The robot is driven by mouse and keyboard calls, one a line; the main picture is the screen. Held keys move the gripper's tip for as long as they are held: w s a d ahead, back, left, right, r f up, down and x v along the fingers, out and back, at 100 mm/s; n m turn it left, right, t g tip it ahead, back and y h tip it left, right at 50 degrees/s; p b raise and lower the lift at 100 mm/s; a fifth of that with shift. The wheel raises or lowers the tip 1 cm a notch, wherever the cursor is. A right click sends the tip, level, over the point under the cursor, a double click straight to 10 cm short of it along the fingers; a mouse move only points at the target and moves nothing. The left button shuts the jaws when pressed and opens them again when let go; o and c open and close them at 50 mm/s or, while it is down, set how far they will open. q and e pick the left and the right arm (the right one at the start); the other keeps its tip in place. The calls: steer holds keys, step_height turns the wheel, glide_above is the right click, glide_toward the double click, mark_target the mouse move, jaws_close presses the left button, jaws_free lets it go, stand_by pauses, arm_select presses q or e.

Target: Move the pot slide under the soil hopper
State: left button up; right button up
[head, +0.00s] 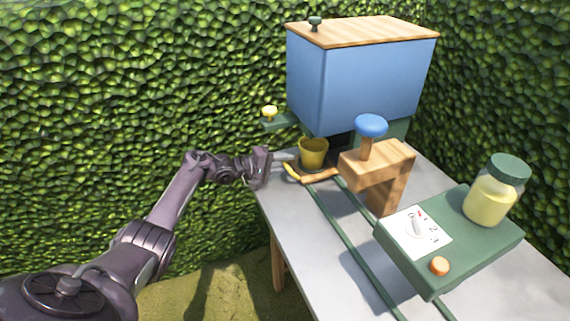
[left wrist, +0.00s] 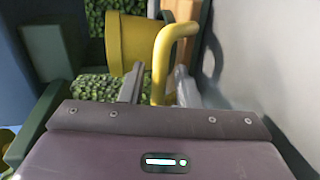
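The pot slide (head: 318,176) is a small wooden board with a yellow handle (head: 292,172). It sits on green rails at the far end of the table and carries a yellow pot (head: 313,150). The blue soil hopper (head: 355,85) stands above and behind the pot; I cannot tell whether the pot is exactly under its outlet, which is hidden. My left gripper (head: 282,160) is at the slide's left side. In the left wrist view, the yellow handle (left wrist: 163,62) lies between its parted fingers, with a gap visible on one side. The pot also shows there (left wrist: 128,40).
A wooden press with a blue knob (head: 371,126) stands over the rails (head: 345,232), nearer than the pot. A green box with a dial (head: 417,230), orange button (head: 439,266) and jar (head: 494,192) is at right.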

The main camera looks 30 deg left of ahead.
arm_select(q)
steer(key=v, duration=0.8)
steer(key=shift+p, duration=0.4)
